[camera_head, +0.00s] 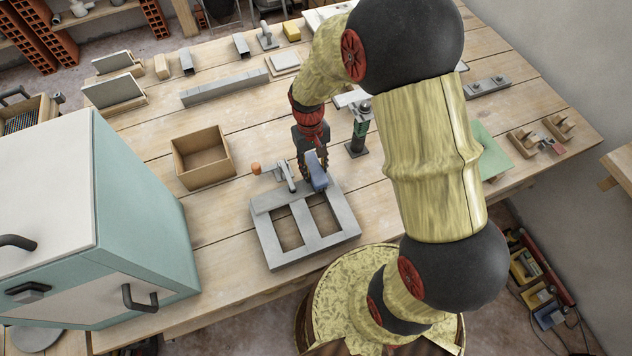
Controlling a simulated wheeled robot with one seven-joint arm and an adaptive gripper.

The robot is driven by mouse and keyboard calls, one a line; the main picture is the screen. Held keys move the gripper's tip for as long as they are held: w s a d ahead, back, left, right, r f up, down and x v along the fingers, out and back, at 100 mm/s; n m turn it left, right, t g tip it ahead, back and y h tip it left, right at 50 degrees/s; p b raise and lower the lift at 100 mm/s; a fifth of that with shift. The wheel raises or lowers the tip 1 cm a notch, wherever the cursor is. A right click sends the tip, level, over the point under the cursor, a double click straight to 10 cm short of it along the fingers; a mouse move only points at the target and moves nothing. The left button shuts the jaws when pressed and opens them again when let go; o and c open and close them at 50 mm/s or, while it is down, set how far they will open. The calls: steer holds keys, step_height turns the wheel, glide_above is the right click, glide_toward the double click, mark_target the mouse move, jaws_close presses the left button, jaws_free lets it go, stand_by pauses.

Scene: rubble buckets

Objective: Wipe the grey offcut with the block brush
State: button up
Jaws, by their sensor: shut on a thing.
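My gripper (313,157) is shut on a blue-grey block that looks like the block brush (318,175). The brush is tilted over the back edge of a grey frame fixture (338,226); I cannot tell whether it touches. A grey strip, perhaps the grey offcut (268,203), lies along the back left of the fixture near a clamp (284,174) with an orange handle. My gripper is behind and above the fixture. The fingertips and the brush's underside are partly hidden.
An empty wooden box (202,170) stands left of the fixture. A teal and white cabinet (125,205) fills the left front. A long grey bar (224,87) lies farther back. Bare planks surround the fixture.

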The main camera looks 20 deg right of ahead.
steer(key=shift+r, duration=0.15)
step_height(320, 180, up, 4)
steer(key=p, duration=0.3)
